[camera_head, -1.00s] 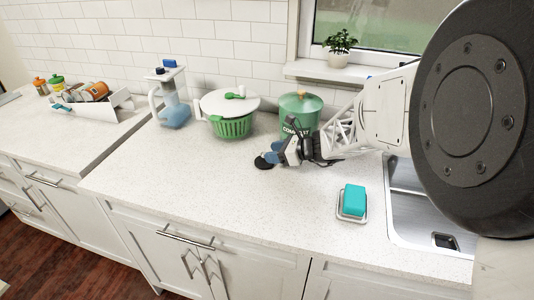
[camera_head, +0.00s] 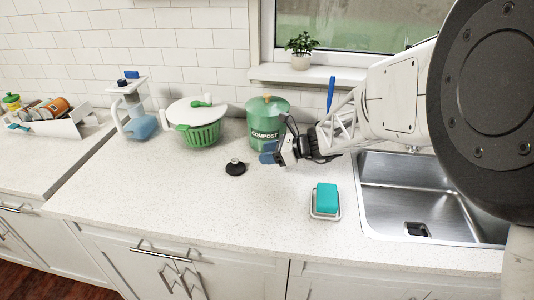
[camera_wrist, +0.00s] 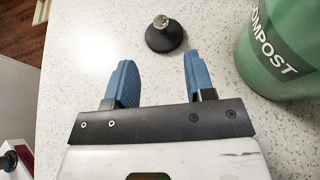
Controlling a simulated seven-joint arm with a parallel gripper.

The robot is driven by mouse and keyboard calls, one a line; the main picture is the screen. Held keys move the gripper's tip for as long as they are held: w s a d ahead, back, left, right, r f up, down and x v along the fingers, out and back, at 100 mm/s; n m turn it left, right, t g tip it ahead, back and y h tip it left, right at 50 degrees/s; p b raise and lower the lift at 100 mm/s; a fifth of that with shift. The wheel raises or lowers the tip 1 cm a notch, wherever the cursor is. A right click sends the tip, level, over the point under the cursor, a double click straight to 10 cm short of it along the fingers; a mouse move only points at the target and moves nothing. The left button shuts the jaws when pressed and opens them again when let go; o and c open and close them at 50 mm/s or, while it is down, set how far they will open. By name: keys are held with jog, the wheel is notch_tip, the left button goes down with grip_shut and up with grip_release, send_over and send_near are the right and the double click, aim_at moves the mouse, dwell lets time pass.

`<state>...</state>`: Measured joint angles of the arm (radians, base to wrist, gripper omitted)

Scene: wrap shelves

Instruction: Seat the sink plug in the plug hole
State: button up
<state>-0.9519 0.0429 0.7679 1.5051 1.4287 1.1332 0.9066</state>
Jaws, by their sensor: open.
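The sink plug (camera_head: 235,168) is a black disc with a small metal knob, upright on the counter in front of the green compost bin. It also shows in the wrist view (camera_wrist: 164,36), just beyond and between my two blue fingertips, not touching them. My gripper (camera_head: 270,152) is open and empty, to the right of the plug in the head view; its fingers also show in the wrist view (camera_wrist: 157,75). The plug hole (camera_head: 416,230) is a dark square opening in the floor of the steel sink (camera_head: 385,205), at the right. My arm covers part of the sink.
The compost bin (camera_head: 268,119) stands close behind my gripper. A teal sponge (camera_head: 326,198) sits on a small dish between plug and sink. A salad spinner (camera_head: 197,122) and a water jug (camera_head: 136,112) stand left.

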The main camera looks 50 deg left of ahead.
dwell(0.8)
jog(key=w+d+r+n+t+h, duration=0.15)
jog(key=w+d+r, duration=0.25)
jog(key=d, duration=0.9)
jog(key=w+d+r+n+t+h, duration=0.1)
jog(key=w+d+r+n+t, duration=0.2)
jog(key=d, duration=0.9)
jog(key=w+d+r+n+t+h, duration=0.1)
jog(key=w+d+r, duration=0.4)
jog(key=d, duration=0.8)
jog(key=s+d+r+n+t+h, duration=0.1)
jog(key=s+d+t, duration=0.15)
jog(key=d, duration=0.75)
jog(key=s+d+r+n+t+h, duration=0.1)
jog(key=s+d+r+h, duration=0.15)
jog(key=d, duration=0.75)
jog(key=s+d+f+n+t+h, duration=0.1)
jog(key=s+d, duration=0.5)
jog(key=d, duration=0.3)
jog(key=s+d+f+n+t+h, duration=0.1)
jog(key=s+d+h, duration=0.1)
jog(key=s+d, duration=0.4)
jog(key=d, duration=0.3)
jog(key=shift+s+d+h, duration=0.2)
jog(key=shift+d+h, duration=0.1)
jog(key=shift+d, duration=0.1)
jog(key=shift+o, duration=0.5)
